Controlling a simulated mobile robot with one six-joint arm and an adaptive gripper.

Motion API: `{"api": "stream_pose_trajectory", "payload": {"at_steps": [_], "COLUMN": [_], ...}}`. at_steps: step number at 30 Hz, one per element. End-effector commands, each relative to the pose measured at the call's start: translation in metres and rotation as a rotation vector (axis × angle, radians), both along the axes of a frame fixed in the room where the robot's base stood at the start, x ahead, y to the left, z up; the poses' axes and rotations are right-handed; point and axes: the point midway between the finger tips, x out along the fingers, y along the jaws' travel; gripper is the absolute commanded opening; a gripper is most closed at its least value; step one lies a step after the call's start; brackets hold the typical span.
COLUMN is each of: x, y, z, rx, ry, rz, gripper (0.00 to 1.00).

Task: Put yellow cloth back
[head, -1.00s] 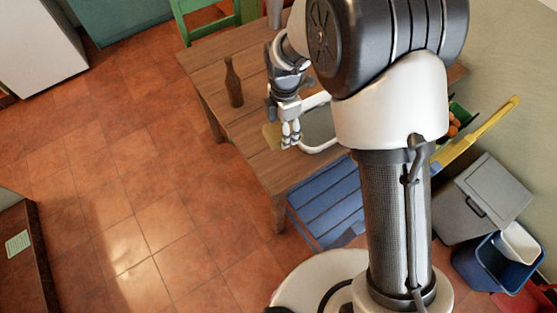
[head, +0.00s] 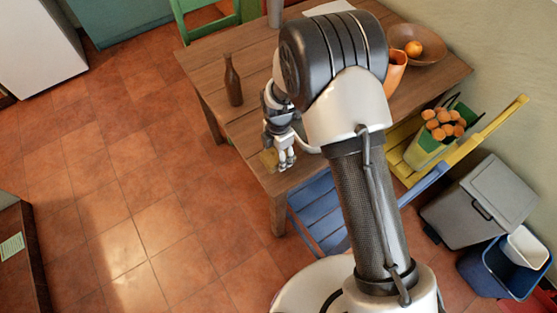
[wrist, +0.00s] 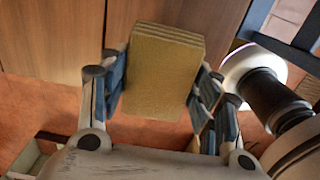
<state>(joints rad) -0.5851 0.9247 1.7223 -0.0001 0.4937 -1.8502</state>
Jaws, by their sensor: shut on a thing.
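The yellow cloth (wrist: 163,72) is a folded block with layered edges. My gripper (wrist: 159,82) is shut on it, with a finger on each side. In the head view my gripper (head: 281,157) is over the table's left front edge, and a small part of the cloth (head: 268,159) shows at its left. The cloth appears held up, but its height above the wooden table (head: 245,118) is hard to tell.
A brown bottle (head: 233,80) stands on the table left of my arm. A bowl with an orange (head: 413,48) and an orange jug (head: 396,72) are at right. A blue chair (head: 318,212), a yellow chair (head: 465,145) and a grey bin (head: 480,200) stand nearby. Floor at left is clear.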

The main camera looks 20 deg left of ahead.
Motion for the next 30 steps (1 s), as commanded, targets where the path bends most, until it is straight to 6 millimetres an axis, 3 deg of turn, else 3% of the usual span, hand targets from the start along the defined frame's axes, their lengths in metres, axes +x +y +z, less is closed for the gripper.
{"api": "stream_pose_trajectory", "payload": {"at_steps": [7, 19, 20, 30], "x": [-0.001, 0.0, 0.0, 0.0], "y": [0.0, 0.0, 0.0, 0.0], "z": [-0.038, -0.043, -0.042, -0.042], "rx": [-0.002, -0.001, -0.001, -0.002], "ry": [0.003, 0.001, 0.001, 0.001], "rz": [0.0, 0.0, 0.0, 0.0], "gripper": [0.35, 0.35, 0.59, 0.78]}}
